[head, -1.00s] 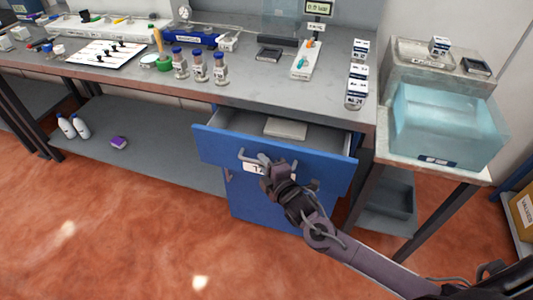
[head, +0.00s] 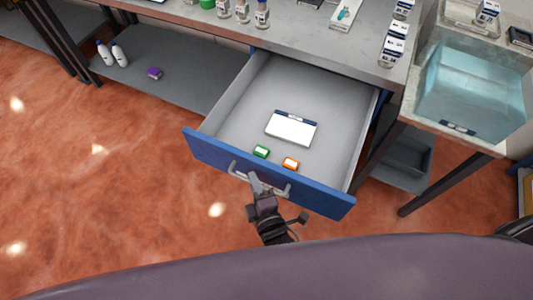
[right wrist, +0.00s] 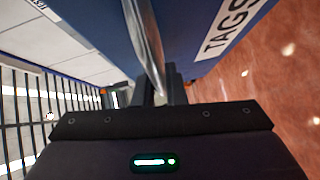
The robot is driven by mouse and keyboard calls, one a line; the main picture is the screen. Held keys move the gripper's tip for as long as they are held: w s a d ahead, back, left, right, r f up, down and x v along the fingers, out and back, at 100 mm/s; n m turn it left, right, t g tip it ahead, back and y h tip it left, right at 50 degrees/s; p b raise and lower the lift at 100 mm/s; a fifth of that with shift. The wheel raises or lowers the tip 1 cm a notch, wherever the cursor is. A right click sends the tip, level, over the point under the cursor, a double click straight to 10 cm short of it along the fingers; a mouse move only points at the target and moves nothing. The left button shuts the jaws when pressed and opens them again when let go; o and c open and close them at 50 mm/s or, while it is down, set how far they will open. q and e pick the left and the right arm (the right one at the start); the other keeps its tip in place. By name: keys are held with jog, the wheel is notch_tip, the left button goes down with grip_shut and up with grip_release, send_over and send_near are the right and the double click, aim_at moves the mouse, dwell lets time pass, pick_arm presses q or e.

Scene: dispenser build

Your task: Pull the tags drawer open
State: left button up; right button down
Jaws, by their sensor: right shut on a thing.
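The tags drawer (head: 222,160) stands far out from under the bench in the head view, its blue front facing me. Its label reads TAGS (right wrist: 225,25) in the right wrist view. Inside lie a white pad with a dark top edge (head: 291,129), a green item (head: 261,152) and an orange item (head: 290,163). My right gripper (head: 257,188) is shut on the drawer's grey bar handle (head: 240,174); the handle also shows between the fingers in the right wrist view (right wrist: 145,45). My left gripper is in neither view.
The grey bench top (head: 290,32) holds vials, a tray and small labelled boxes (head: 392,48). A side table with a clear blue bin (head: 470,90) stands at the right. White bottles (head: 113,55) and a purple item (head: 154,73) sit on the lower shelf.

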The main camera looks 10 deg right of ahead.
jog(key=s+a+p, duration=0.1)
jog(key=s+a, duration=0.4)
jog(key=s, duration=0.2)
jog(key=shift+s, duration=0.25)
jog(key=c, duration=1.5)
grip_release()
